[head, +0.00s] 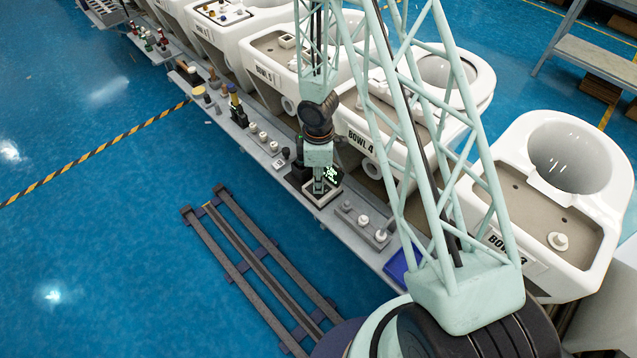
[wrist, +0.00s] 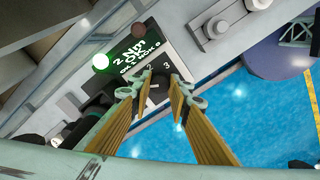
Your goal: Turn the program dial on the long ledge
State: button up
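The program dial is on a dark panel (wrist: 118,48) with glowing green text and the numbers 2 and 3. The dark dial (wrist: 157,87) shows only in part between the fingers in the wrist view. My gripper (wrist: 159,84) points down at it with its two fingers apart, one on each side. Whether they touch the dial cannot be told. In the head view, my gripper (head: 318,190) is over the panel (head: 333,174) on the long ledge (head: 345,228) and hides the dial.
A plate with several pale knobs (head: 363,221) is right of the panel on the ledge. More knobs (head: 263,137) stand to its left. White toilet bowls (head: 566,160) line the back. Floor rails (head: 250,265) lie in front, on open blue floor.

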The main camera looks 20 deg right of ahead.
jog(key=o, duration=0.4)
jog(key=shift+o, duration=0.2)
jog(key=shift+m, duration=0.4)
jog(key=m, duration=1.1)
jog(key=shift+m, duration=5.7)
jog(key=shift+m, duration=0.6)
